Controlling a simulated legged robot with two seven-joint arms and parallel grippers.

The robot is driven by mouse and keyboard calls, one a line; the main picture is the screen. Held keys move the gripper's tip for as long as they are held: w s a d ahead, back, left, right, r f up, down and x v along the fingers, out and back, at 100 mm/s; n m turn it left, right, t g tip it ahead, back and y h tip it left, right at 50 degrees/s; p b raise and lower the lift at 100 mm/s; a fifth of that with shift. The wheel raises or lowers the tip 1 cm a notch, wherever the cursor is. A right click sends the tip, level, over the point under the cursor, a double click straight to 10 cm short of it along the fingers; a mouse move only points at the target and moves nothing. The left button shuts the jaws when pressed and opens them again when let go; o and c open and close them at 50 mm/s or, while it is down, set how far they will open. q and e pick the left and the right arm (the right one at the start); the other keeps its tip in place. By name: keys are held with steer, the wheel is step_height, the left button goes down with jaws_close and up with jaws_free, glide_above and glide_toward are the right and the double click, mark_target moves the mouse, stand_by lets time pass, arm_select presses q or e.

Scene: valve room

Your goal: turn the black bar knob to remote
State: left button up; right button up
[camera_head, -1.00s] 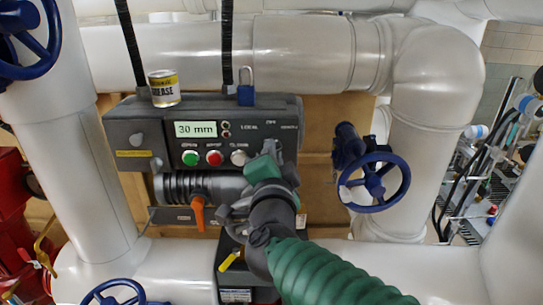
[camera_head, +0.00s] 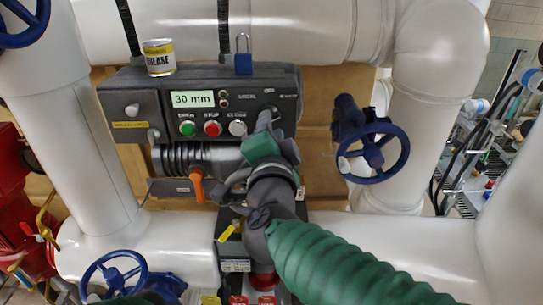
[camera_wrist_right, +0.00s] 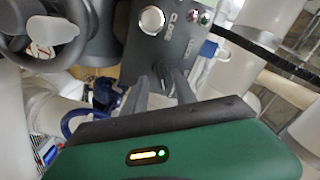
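The black bar knob (camera_wrist_right: 163,72) is on the dark control panel (camera_head: 150,92), below the LOCAL and REMOTE lettering. In the right wrist view it lies between the tips of my right gripper's grey fingers. The fingers look apart, with a gap beside the knob; I cannot tell whether either touches it. In the head view my right gripper (camera_head: 268,122) covers most of the knob, so its pointing direction is hidden. My left gripper is not in view.
A can (camera_head: 158,57) and a blue padlock (camera_head: 243,64) are on top of the panel. Green (camera_head: 188,129), red (camera_head: 212,129) and white (camera_head: 237,128) buttons are left of the knob. A blue handwheel (camera_head: 374,153) stands to the right, and an orange handle (camera_head: 197,186) is below.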

steer(key=s+p, duration=0.8)
steer(key=s, duration=0.6)
steer(key=shift+s, duration=0.4)
steer(key=shift+w, duration=0.15)
